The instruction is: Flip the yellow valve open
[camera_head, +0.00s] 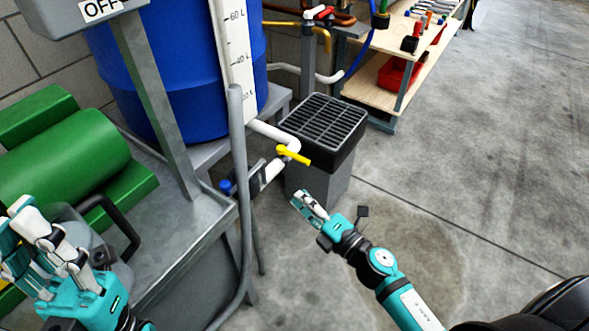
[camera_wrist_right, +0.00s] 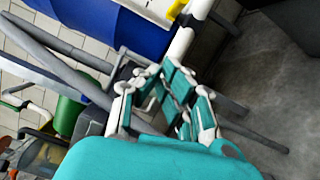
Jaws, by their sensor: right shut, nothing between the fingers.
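The yellow valve (camera_head: 294,156) is a small lever handle on a white pipe, below the blue barrel. Its handle points to the right and slightly down. It also shows at the top edge of the right wrist view (camera_wrist_right: 177,9), partly cut off. My right gripper (camera_head: 300,203) is shut and empty, below the yellow valve and apart from it. Its fingers (camera_wrist_right: 176,82) also show in the right wrist view. My left gripper (camera_head: 22,228) is at the lower left, over the metal stand, far from the valve; its finger opening is unclear.
A blue barrel (camera_head: 180,75) stands on a grey metal stand (camera_head: 185,215). A grey bin with a black grate (camera_head: 325,120) stands behind the valve. Green machinery (camera_head: 70,150) is at left, a wooden shelf (camera_head: 375,85) at the back. A grey post rises left of the valve. Floor at right is clear.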

